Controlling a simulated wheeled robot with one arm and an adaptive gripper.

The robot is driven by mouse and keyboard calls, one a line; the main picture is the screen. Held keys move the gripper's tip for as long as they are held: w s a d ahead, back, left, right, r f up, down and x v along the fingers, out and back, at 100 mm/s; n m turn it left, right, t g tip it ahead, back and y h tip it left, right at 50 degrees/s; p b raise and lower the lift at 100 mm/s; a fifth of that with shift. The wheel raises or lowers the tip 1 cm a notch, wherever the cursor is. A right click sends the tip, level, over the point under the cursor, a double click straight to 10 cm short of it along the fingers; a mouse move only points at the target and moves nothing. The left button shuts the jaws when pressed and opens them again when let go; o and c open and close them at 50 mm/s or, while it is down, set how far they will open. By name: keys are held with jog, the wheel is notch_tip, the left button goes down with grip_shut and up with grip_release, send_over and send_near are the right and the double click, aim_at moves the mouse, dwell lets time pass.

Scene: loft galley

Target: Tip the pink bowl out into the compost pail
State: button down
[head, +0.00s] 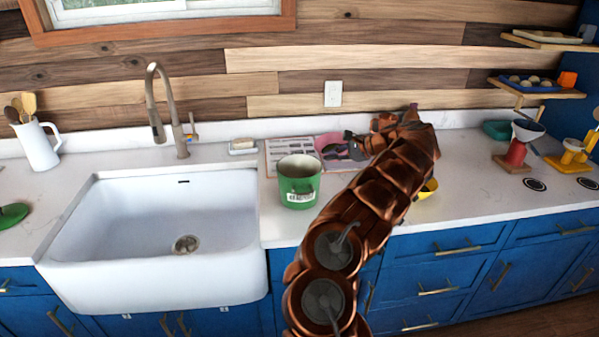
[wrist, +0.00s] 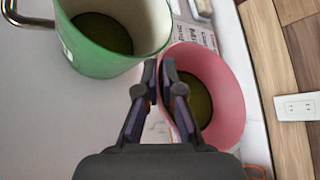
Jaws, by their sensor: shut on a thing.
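The pink bowl (head: 326,141) is behind and right of the green compost pail (head: 299,187) in the head view, partly hidden by my gripper (head: 345,149). In the wrist view, my gripper (wrist: 158,80) is shut on the near rim of the pink bowl (wrist: 226,92), one finger inside and one outside. Something olive green shows in the bowl's bottom. The pail (wrist: 92,62) stands close beside the bowl, its mouth open, with a dark olive inside and a metal handle. I cannot tell whether the bowl touches the counter.
A printed sheet (head: 283,147) lies behind the pail. The white sink (head: 170,225) is to the left, with a soap dish (head: 243,146) behind it. A yellow item (head: 428,188) is partly hidden behind my arm. The counter right of my arm is mostly clear.

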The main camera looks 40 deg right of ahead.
jog(key=a+h+b, duration=0.1)
jog(key=b, duration=0.1)
jog(key=a+r+n+b, duration=0.1)
jog(key=b, duration=0.1)
jog(key=a+r+n+g+h+b, duration=0.1)
jog(key=b, duration=0.2)
jog(key=shift+w+a+h, duration=0.3)
jog(key=shift+w+a, duration=0.05)
jog(key=shift+a, duration=0.05)
jog(key=shift+a+n+h+b, duration=0.4)
jog(key=shift+b, duration=0.4)
jog(key=shift+a+r+n+h+b, duration=0.1)
jog(key=shift+a+n+h+b, duration=0.25)
jog(key=shift+b, duration=0.4)
jog(key=shift+d+r+h+b, duration=0.15)
jog(key=shift+h+b, duration=0.3)
jog(key=shift+b, duration=0.35)
jog(key=shift+a+n+g+b, duration=0.2)
jog(key=shift+n+g+b, duration=0.15)
jog(key=shift+g, duration=0.05)
jog(key=shift+w+f+n+h+b, duration=0.1)
jog(key=shift+f+n+h+b, duration=0.5)
jog(key=shift+b, duration=0.85)
jog(key=shift+a+h+b, duration=0.2)
jog(key=shift+h+b, duration=0.6)
jog(key=shift+b, duration=0.2)
